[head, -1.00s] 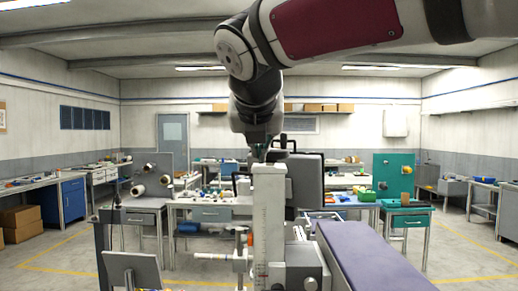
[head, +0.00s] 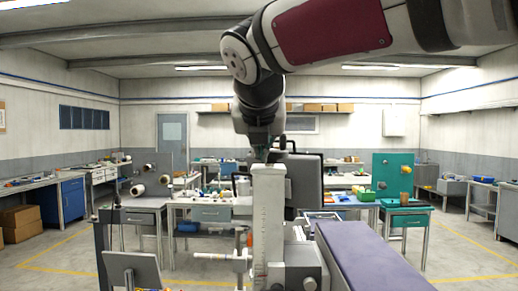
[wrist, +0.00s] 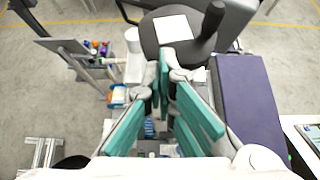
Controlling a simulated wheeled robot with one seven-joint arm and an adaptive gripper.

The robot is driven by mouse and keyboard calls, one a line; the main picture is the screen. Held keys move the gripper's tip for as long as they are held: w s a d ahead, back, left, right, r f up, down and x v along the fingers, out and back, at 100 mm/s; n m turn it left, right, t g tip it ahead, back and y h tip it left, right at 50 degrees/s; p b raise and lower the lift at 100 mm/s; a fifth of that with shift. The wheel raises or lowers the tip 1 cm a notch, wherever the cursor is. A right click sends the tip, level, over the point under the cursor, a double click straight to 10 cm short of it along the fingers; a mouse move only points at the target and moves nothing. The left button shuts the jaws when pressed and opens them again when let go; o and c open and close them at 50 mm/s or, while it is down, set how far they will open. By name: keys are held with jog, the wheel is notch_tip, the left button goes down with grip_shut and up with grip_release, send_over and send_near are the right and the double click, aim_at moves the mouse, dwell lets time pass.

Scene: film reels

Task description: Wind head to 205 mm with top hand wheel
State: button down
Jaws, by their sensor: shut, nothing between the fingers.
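A dark grey hand wheel (wrist: 178,32) with an upright handle (wrist: 212,22) and a white label shows at the top of the wrist view. My gripper (wrist: 165,68) has teal fingers, shut and empty. Its tips are over the near edge of the wheel, left of the handle; I cannot tell whether they touch it. In the head view, my gripper (head: 262,152) is above the pale column (head: 268,205), where the wheel is mostly hidden. The column carries a scale too small to read. A dark boxy unit (head: 306,182) stands beside the column.
A purple padded bench (head: 368,258) extends at the right of the column and also shows in the wrist view (wrist: 247,105). A grey tilted panel (head: 132,270) stands at the lower left.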

aim_at(279, 154)
jog(key=shift+d, duration=0.1)
jog(key=shift+d, duration=0.8)
jog(key=shift+w+d+p, duration=0.1)
jog(key=shift+d+p, duration=0.2)
jog(key=shift+d, duration=0.05)
jog(key=shift+w+d+f, duration=0.1)
jog(key=shift+d, duration=0.15)
jog(key=shift+d, duration=0.1)
jog(key=shift+w+d, duration=0.35)
jog(key=shift+d, duration=0.15)
jog(key=shift+a, duration=0.2)
